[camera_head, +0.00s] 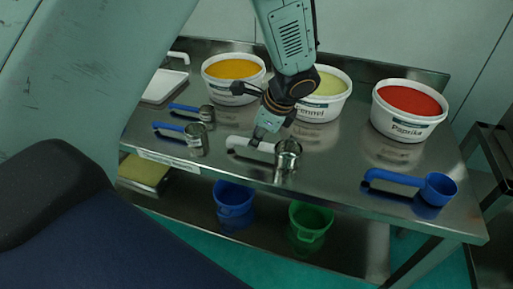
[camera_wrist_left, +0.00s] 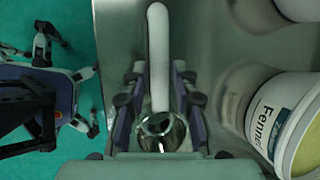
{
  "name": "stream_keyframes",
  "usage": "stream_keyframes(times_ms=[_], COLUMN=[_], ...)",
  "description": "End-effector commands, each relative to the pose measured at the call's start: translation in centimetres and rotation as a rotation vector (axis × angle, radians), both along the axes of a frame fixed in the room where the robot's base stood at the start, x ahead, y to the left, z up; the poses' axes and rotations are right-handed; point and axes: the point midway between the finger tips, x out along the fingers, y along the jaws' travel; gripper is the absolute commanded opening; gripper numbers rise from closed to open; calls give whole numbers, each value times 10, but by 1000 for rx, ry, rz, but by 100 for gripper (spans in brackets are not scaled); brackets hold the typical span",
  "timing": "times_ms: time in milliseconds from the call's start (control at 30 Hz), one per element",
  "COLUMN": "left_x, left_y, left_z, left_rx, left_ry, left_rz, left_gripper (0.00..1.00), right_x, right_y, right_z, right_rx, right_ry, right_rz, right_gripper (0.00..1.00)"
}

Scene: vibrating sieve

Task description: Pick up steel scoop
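The steel scoop, with a white handle and a shiny round metal cup (camera_head: 288,154), lies on the steel table (camera_head: 330,165) near its front edge. My left gripper (camera_head: 262,137) points down over its handle, close to the cup. In the left wrist view, the white handle (camera_wrist_left: 158,45) runs between the two fingers (camera_wrist_left: 159,75), with a visible gap on each side. The gripper is open, and the cup lies nearer the palm. The gripper hides part of the handle in the head view. My right gripper is not in view.
Two blue-handled metal scoops (camera_head: 195,138) (camera_head: 206,113) lie to the left, a blue scoop (camera_head: 438,188) to the right. Tubs of orange (camera_head: 232,88), pale fennel (camera_head: 318,112) and red paprika (camera_head: 408,130) stand behind. A white tray (camera_head: 165,86) is at the left. Buckets (camera_head: 310,222) stand below.

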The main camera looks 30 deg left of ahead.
Motion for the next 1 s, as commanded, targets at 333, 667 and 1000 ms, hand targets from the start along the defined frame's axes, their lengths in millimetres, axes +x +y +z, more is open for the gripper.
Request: stream_keyframes(times_ms=[333,667,1000], left_x=[5,5,5], left_y=[19,20,19], left_z=[-39,-39,-39], left_rx=[-2,-2,-1], left_ry=[-1,-2,-1], left_rz=[1,0,1], left_gripper=[28,20,0], right_x=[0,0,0], right_y=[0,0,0], right_z=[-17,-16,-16], right_rx=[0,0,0], right_ry=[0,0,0], right_rz=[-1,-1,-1], right_gripper=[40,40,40])
